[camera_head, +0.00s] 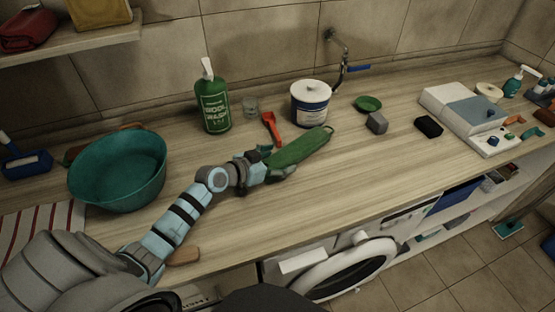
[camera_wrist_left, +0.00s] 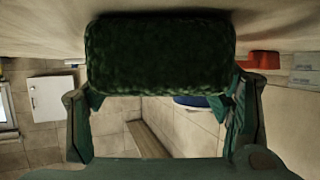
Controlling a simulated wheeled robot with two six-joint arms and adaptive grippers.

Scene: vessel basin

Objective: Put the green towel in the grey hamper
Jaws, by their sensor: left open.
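The green towel (camera_head: 302,147) is a rolled or folded dark green piece with a small loop at its far end, on the wooden counter. My left gripper (camera_head: 277,161) is at its near end, with the fingers open on either side of it. In the left wrist view the towel (camera_wrist_left: 160,55) is a fuzzy dark green block in front of the open fingers; I cannot tell whether they touch it. I see no grey hamper in either view. My right gripper is not in view.
A teal basin (camera_head: 118,171) stands at the left. The counter's front middle is clear.

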